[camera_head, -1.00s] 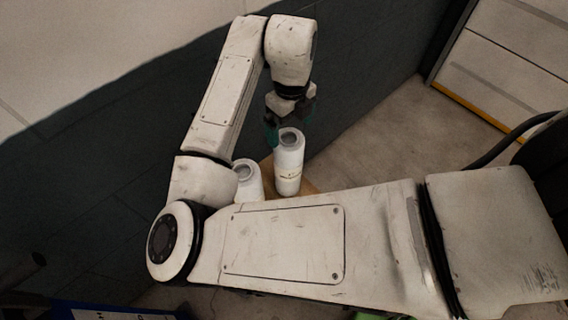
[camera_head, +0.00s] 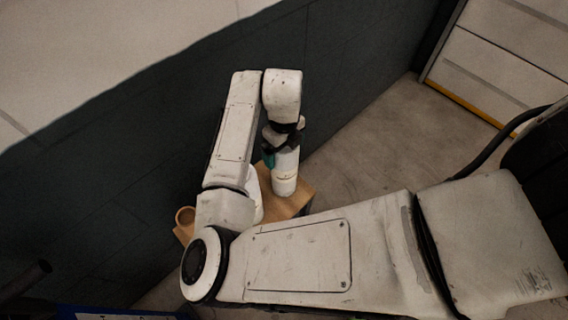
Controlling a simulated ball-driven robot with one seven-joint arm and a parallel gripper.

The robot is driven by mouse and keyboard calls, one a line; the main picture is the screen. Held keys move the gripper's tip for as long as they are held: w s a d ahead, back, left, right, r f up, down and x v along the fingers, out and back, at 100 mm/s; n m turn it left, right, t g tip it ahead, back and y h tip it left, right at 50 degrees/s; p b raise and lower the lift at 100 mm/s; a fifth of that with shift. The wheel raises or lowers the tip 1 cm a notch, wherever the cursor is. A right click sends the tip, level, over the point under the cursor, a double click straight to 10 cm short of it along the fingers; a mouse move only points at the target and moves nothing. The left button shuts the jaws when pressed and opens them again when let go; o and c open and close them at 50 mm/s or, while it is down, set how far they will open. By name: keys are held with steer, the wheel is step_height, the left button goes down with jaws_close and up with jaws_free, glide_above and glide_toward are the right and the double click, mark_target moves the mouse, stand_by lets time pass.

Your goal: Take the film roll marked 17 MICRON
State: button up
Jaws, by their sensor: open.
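A white film roll (camera_head: 285,178) stands upright on a wooden surface (camera_head: 293,206). Its marking is too small to read. A second white roll (camera_head: 254,190) stands to its left, largely hidden behind my arm; I cannot read any marking on it. My gripper (camera_head: 275,157) is open at the top of the right-hand roll. One teal finger shows at the roll's left side, and the other finger is hidden. I cannot tell whether the fingers touch the roll.
An orange-brown round object (camera_head: 185,215) sits on the left end of the wooden surface. A dark wall (camera_head: 130,150) runs close behind. The grey floor (camera_head: 360,150) is clear to the right. A light cabinet with a yellow edge (camera_head: 470,107) stands at upper right.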

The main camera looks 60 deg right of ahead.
steer(key=shift+c, duration=0.5)
steer(key=shift+r, duration=0.1)
jaws_close()
